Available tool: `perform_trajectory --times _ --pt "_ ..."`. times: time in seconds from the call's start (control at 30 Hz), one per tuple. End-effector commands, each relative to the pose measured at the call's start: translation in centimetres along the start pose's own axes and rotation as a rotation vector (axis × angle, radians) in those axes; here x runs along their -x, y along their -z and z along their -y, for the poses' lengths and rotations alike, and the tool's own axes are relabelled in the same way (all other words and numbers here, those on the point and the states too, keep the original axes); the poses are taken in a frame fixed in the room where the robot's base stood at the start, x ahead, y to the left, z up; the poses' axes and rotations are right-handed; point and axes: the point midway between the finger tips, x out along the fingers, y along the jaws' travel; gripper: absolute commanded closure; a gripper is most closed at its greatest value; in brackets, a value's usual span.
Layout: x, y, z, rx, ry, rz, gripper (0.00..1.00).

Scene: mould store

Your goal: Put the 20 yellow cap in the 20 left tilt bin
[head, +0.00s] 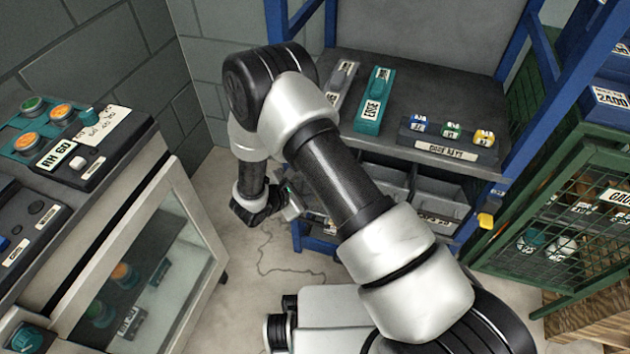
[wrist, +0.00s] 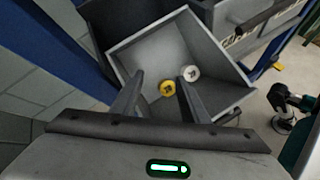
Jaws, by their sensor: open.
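In the wrist view my gripper (wrist: 160,79) is open, its two fingers reaching over a grey tilt bin (wrist: 122,52). A yellow cap (wrist: 168,88) with a dark mark shows between the fingertips, near the right one, against the bin's inside. A white cap (wrist: 191,73) lies beside it. I cannot tell how far the fingertips are above the caps. In the head view my gripper (head: 303,203) is low at the left end of the bin row, and my arm hides most of that bin. The numbers on the caps are too small to read.
Another grey bin (head: 440,197) stands to the right under the grey bench top (head: 410,90). A rack (head: 447,153) on top holds blue, green and yellow pieces. Blue posts (head: 520,130) frame the bench. A glass-fronted cabinet (head: 160,250) stands left, a green mesh cage (head: 560,235) right.

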Motion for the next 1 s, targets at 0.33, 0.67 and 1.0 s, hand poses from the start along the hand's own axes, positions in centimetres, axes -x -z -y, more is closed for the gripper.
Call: perform_trajectory --times 0.33,0.67,1.0 --pt "9.6 0.2 -0.7 0.000 -0.019 -0.018 0.52" --pt "12.9 0.0 -0.3 -0.003 -0.014 -0.011 0.52" --pt "13.0 0.0 -0.2 -0.003 -0.012 -0.010 0.52"
